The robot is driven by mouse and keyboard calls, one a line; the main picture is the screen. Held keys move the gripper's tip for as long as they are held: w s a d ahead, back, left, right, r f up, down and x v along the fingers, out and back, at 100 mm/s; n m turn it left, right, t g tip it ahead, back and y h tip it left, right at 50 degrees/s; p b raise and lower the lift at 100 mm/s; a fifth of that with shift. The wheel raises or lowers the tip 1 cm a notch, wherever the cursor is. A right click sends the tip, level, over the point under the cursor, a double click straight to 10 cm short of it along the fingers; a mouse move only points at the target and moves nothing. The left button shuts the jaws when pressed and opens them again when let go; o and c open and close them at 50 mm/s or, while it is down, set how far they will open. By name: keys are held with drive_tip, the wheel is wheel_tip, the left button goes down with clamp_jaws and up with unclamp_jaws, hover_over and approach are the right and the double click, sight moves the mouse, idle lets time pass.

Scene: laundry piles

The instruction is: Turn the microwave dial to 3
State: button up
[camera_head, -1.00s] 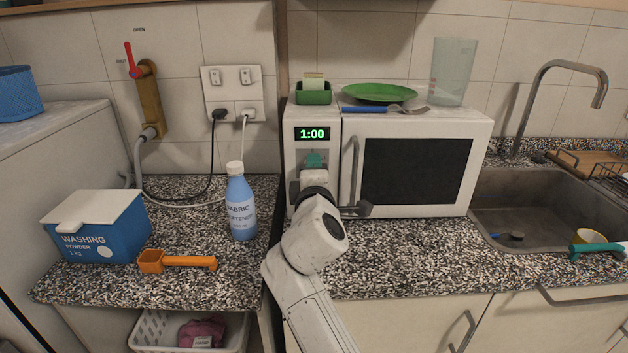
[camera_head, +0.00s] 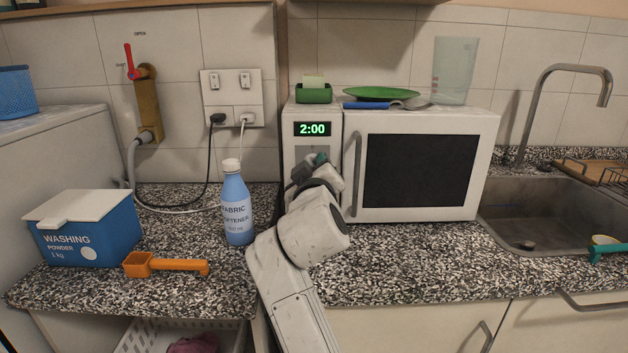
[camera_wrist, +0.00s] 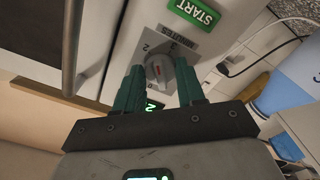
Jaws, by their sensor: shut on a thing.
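The white microwave (camera_head: 490,165) stands on the speckled counter, door shut. Its green display (camera_head: 313,129) reads 2:00. In the wrist view the grey dial (camera_wrist: 160,72) has a red mark, and a 2 and a 3 are printed on the plate around it. I cannot tell exactly which number the mark points to. My gripper (camera_wrist: 159,70) is shut on the dial, one teal finger on each side. In the head view my gripper (camera_head: 317,160) is at the control panel below the display, and my wrist hides the dial.
The microwave's door handle (camera_head: 356,174) is close to the right of my gripper. A blue fabric softener bottle (camera_head: 237,210) stands to the left of my arm. A green START button (camera_wrist: 194,11) is near the dial. A green plate (camera_head: 381,93) lies on top of the microwave.

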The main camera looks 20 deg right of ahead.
drive_tip(key=shift+a+f+m+b, duration=0.15)
drive_tip(key=shift+m+b, duration=0.95)
drive_tip(key=shift+m, duration=0.75)
drive_tip(key=shift+d+f+m+b, duration=0.1)
drive_tip(key=shift+m+b, duration=1)
drive_tip(key=shift+m, duration=0.75)
drive_tip(key=o, duration=1)
drive_tip(key=shift+r, duration=0.15)
drive_tip(key=shift+s+a, duration=0.1)
drive_tip(key=v, duration=1)
drive_tip(key=shift+s+p, duration=0.25)
drive_tip(key=shift+p, duration=0.1)
drive_tip(key=shift+a, duration=0.1)
